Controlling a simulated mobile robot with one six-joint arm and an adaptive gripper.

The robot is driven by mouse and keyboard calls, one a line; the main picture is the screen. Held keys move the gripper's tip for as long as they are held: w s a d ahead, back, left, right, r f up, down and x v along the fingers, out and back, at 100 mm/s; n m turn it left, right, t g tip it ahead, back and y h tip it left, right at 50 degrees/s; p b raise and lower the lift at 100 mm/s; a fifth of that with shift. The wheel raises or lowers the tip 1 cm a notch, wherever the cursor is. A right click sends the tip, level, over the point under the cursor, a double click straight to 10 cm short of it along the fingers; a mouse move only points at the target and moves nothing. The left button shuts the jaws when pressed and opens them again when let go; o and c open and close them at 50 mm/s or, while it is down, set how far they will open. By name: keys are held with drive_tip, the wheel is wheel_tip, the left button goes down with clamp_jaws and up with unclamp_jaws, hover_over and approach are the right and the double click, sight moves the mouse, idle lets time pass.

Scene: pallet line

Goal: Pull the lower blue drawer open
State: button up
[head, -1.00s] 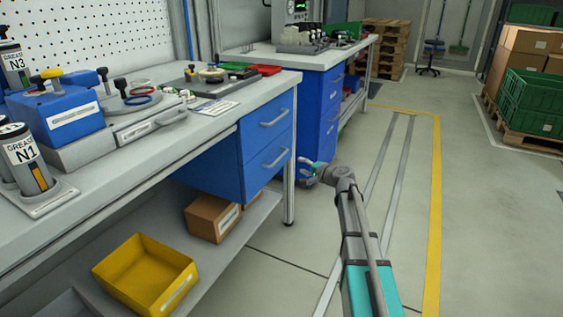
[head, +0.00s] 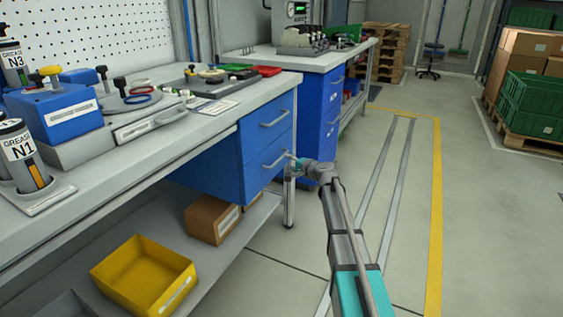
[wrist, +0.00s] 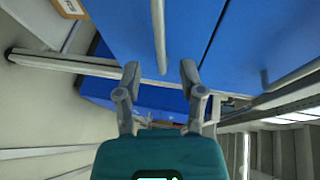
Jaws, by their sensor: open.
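The lower blue drawer (head: 266,173) is shut, flush under the upper blue drawer (head: 266,125) in the near bench. Its grey bar handle (head: 273,160) shows in the head view. In the wrist view this handle (wrist: 158,35) runs down the picture, its near end between my two fingertips. My gripper (head: 291,157) is at the right end of this handle, pointing left toward it. In the wrist view my gripper (wrist: 160,70) is open, one finger on each side of the handle's line. I cannot tell whether either finger touches it.
A bench leg (head: 289,200) stands close below my gripper. The upper drawer's handle (wrist: 290,75) is at the right in the wrist view. A cardboard box (head: 212,219) and yellow bin (head: 143,278) sit on the lower shelf. The floor (head: 390,200) to the right is clear.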

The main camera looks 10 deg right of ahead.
sight(280, 159)
drive_tip(key=shift+b+x, duration=0.45)
drive_tip(key=shift+x, duration=2.65)
drive_tip(key=shift+c, duration=0.3)
clamp_jaws()
